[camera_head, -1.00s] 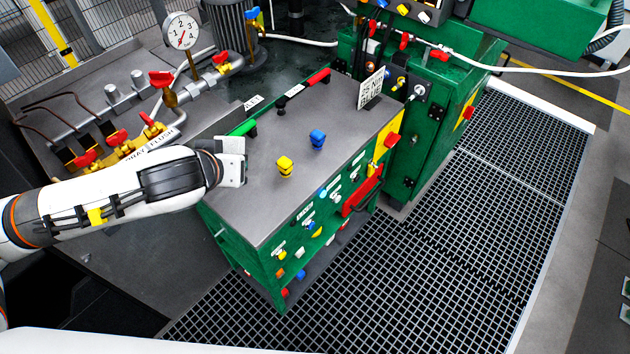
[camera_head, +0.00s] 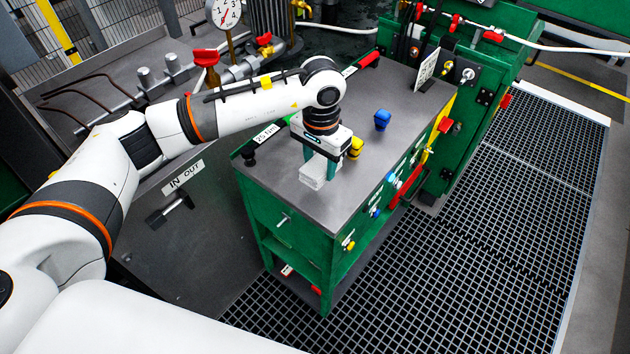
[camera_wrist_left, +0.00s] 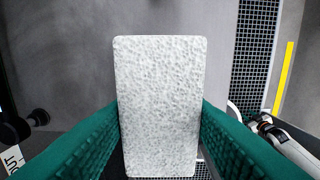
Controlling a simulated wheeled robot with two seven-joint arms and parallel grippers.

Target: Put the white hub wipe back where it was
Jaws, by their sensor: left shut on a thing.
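The white hub wipe (camera_head: 314,174) is a pale, speckled block held in my left gripper (camera_head: 322,168). The gripper points down over the near left part of the green cart's grey top (camera_head: 345,205). In the left wrist view the wipe (camera_wrist_left: 160,105) sits upright between the two green fingers (camera_wrist_left: 160,140), which are shut on its sides. Whether its lower end touches the cart top cannot be told.
A yellow knob (camera_head: 356,148) stands just right of the gripper, and a blue knob (camera_head: 382,119) beyond it. A white sign (camera_head: 427,69) stands at the cart's far end. A pressure gauge (camera_head: 224,12) and red-handled valves (camera_head: 205,57) are behind my arm. The near cart top is clear.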

